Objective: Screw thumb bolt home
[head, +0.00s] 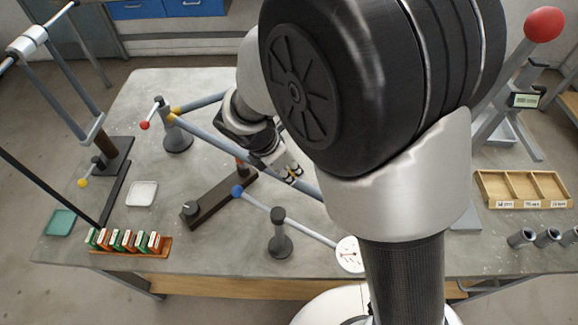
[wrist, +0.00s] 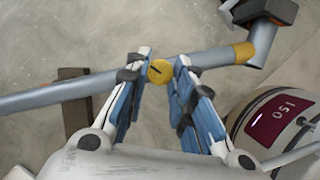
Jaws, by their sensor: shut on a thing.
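The thumb bolt shows in the wrist view as a round yellow head (wrist: 160,71) with a dark slot-like mark. It sits at a grey-blue frame tube (wrist: 80,90). My gripper (wrist: 161,66) has its blue-padded fingers on either side of the bolt head and is shut on it. The bolt's shank is hidden, so I cannot tell how deep it sits. In the head view my gripper (head: 292,172) is over the long tube (head: 215,138), and the bolt is too small to make out there.
A row of red and green blocks (head: 125,242), a white dish (head: 142,193) and a wooden tray (head: 522,188) lie on the table. A round object with a dark red label (wrist: 275,120) is at right.

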